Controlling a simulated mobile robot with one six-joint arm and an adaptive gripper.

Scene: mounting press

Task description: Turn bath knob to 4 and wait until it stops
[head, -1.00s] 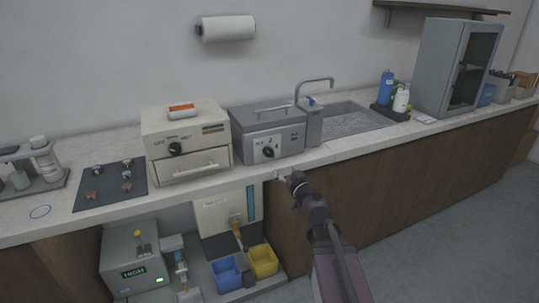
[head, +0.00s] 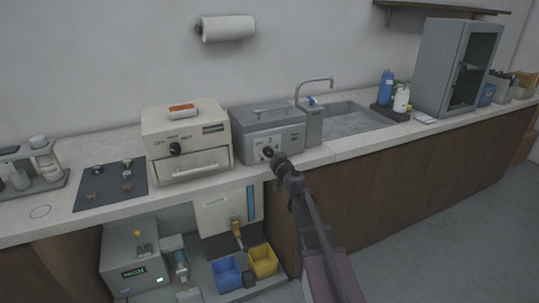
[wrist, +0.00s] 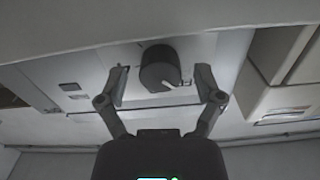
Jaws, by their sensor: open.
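The bath (head: 253,134) is a grey lidded box on the counter, with a pale front panel. Its dark round knob (wrist: 160,68) with a white pointer mark shows in the wrist view. My gripper (wrist: 160,83) is open, with one finger on each side of the knob and a visible gap to it. In the head view my gripper (head: 270,155) is in front of the panel and largely hides the knob. The panel's numbers are too small to read, so I cannot tell the setting.
A cream oven-like unit (head: 187,141) with its own knob stands left of the bath. A tap (head: 315,100) and sink (head: 352,121) are on the right. A dark mat (head: 110,192) with small pieces lies at left. Blue and yellow bins (head: 263,261) are below the counter.

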